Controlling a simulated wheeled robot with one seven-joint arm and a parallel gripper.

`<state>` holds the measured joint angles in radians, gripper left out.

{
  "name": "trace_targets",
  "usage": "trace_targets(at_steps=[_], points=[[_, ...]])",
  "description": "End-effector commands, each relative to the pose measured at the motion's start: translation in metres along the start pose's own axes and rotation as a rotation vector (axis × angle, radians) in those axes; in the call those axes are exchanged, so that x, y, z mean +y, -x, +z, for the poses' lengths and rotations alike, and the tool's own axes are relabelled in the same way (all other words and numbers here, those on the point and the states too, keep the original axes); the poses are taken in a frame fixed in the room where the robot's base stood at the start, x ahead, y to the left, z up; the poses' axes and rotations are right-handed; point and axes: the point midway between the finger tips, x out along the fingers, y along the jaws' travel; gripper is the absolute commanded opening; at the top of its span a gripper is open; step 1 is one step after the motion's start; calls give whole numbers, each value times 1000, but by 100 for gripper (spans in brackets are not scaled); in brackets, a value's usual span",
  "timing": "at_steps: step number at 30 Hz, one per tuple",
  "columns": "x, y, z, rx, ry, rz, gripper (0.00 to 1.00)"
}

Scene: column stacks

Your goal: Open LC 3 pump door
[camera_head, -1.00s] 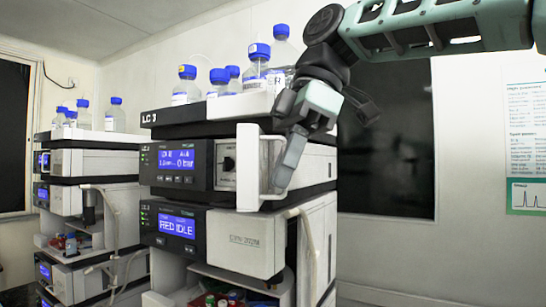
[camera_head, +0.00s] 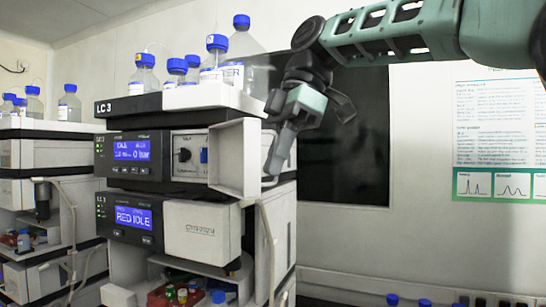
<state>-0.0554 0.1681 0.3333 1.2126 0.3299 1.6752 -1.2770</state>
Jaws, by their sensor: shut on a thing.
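The LC 3 stack (camera_head: 133,107) stands left of centre with its label on the top tray. Its pump module (camera_head: 130,150) has a lit blue display. The white pump door (camera_head: 236,160) stands swung out from the front, seen at an angle. The exact contact of the fingers is partly hidden by the door.
Blue-capped bottles (camera_head: 215,58) stand on the top tray, left of my arm. A lower module (camera_head: 202,232) with a closed front sits below the pump. A pale tube (camera_head: 268,240) hangs at the right. Another stack (camera_head: 50,155) stands at the left.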

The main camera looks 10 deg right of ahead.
Motion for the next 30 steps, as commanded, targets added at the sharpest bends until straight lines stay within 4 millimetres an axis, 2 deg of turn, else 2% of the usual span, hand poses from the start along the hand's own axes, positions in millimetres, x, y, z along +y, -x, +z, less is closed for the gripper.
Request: trace_targets(at_steps=[9,12,25,30], points=[[0,0,0,0,-2,1,0],[0,0,0,0,-2,1,28],[0,1,0,0,0,1,28],[2,15,0,1,1,4,28]])
